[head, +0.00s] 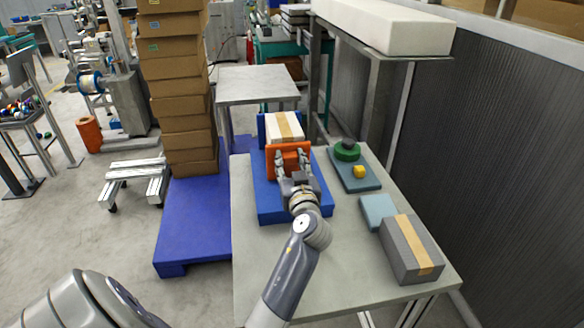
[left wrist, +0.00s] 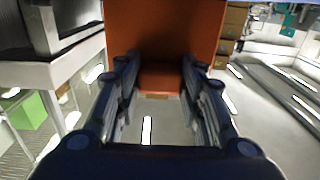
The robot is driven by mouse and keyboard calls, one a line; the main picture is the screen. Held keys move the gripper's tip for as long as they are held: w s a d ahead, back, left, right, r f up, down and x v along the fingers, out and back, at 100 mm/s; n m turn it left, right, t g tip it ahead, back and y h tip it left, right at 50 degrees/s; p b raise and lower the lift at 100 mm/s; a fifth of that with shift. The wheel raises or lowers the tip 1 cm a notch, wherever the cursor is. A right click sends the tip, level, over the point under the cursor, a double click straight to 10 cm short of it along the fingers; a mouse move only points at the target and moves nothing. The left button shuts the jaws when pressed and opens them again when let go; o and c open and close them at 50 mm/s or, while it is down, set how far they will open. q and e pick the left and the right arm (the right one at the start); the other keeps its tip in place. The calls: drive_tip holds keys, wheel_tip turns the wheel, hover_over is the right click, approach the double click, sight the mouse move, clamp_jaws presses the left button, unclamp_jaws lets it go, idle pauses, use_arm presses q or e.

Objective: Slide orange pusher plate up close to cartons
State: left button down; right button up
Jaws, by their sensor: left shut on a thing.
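The orange pusher plate (head: 289,147) stands upright on the blue tray (head: 269,200), right in front of the white cartons with a tan stripe (head: 285,126). In the head view the plate overlaps the cartons' near side; I cannot tell whether they touch. My left gripper (head: 292,163) is at the plate's near side, shut on the orange pusher plate. In the left wrist view the orange plate (left wrist: 165,30) fills the top middle, and the gripper's two fingers (left wrist: 160,85) are on either side of its lower part. My right gripper is not in view.
On the grey table (head: 335,255), right of the tray, are a dark teal board (head: 362,184) with a green round piece (head: 347,152) and yellow block (head: 359,172), a light-blue block (head: 378,211) and a grey taped box (head: 411,249). Stacked brown cartons (head: 188,100) stand left.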

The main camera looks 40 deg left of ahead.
use_arm(q)
drive_tip(key=c, duration=1.4)
unclamp_jaws()
drive_tip(key=o, duration=0.4)
drive_tip(key=shift+c, duration=0.2)
drive_tip(key=shift+r, duration=0.35)
wheel_tip(320, 180, up, 9)
drive_tip(key=shift+r, duration=0.15)
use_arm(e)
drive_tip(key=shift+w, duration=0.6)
